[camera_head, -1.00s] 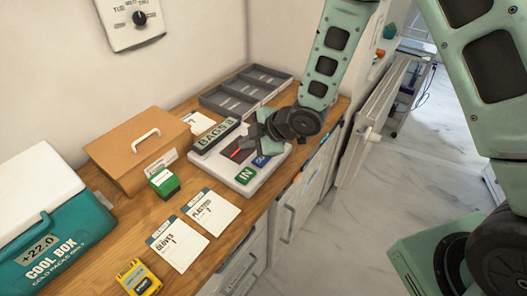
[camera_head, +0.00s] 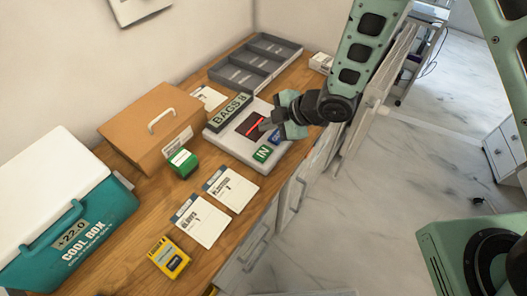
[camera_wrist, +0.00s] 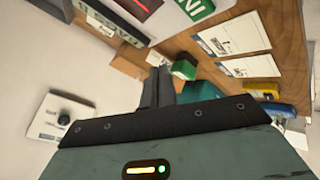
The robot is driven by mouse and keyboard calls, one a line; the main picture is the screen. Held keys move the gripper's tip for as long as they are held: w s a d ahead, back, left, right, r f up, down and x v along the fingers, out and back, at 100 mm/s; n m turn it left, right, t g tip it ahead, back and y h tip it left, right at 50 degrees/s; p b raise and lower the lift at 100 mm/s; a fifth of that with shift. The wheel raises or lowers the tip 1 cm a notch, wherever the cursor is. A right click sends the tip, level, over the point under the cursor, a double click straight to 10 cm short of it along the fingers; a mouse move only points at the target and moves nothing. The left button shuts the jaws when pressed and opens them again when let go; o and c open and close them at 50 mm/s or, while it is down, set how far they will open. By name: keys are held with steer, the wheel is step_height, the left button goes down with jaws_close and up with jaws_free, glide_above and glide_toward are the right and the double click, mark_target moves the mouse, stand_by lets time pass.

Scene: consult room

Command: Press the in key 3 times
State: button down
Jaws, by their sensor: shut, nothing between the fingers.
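The green IN key (camera_head: 262,152) lies at the front of a light grey counter device (camera_head: 231,150). Its lettering shows upside down at the top of the wrist view (camera_wrist: 195,8). A blue key (camera_head: 275,137) beside it is partly hidden by my gripper. The device's sign (camera_head: 230,112) reads "BAGS 8", and a dark panel with a red line (camera_head: 254,126) lies behind the keys. My gripper (camera_head: 266,124) is shut and empty, over the device behind the IN key and apart from that key. In the wrist view its fingers (camera_wrist: 158,76) are together.
A brown case (camera_head: 146,128), a green box (camera_head: 182,163), two cards (camera_head: 230,187), a yellow device (camera_head: 169,258) and a teal cool box (camera_head: 75,225) stand on the wooden counter to the left. A grey compartment tray (camera_head: 262,62) lies behind.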

mark_target(267, 154)
steer(key=shift+f+b, duration=3.05)
steer(key=shift+f, duration=1.2)
steer(key=shift+f, duration=0.1)
steer(key=shift+f+b, duration=0.3)
steer(key=shift+b, duration=0.2)
steer(key=shift+f+b, duration=0.55)
steer(key=shift+r, duration=0.2)
steer(key=shift+r+p, duration=0.6)
steer(key=shift+r, duration=0.2)
steer(key=shift+r+p, duration=1.7)
steer(key=shift+r, duration=0.85)
